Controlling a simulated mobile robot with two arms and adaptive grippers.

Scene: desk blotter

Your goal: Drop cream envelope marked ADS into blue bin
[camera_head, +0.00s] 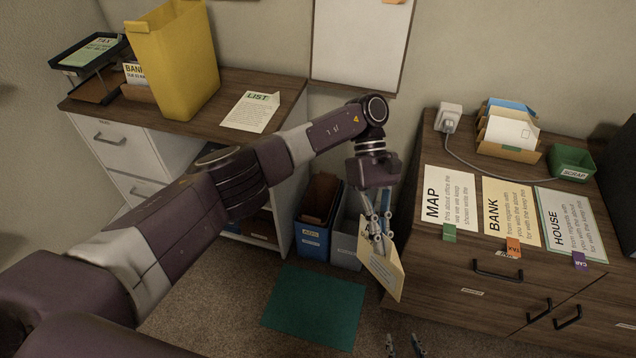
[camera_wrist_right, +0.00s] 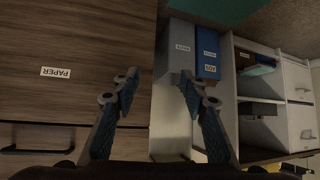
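My left gripper (camera_head: 378,240) is shut on the top edge of a cream envelope (camera_head: 381,272), which hangs tilted in front of the grey bin and the desk side. No marking on the envelope is readable. The blue bin (camera_head: 312,241) stands on the floor to the left of the envelope, with a white label that appears to read ADS; it also shows in the right wrist view (camera_wrist_right: 207,48). The envelope is apart from the blue bin. My right gripper (camera_head: 404,346) is at the bottom edge, empty and open; its spread fingers show in the right wrist view (camera_wrist_right: 157,92).
A grey bin (camera_head: 344,252) stands right beside the blue bin. A green mat (camera_head: 314,308) lies on the carpet in front. The desk (camera_head: 462,283) on the right holds several sheets, and a cabinet (camera_head: 235,86) on the left holds a yellow bin (camera_head: 178,62).

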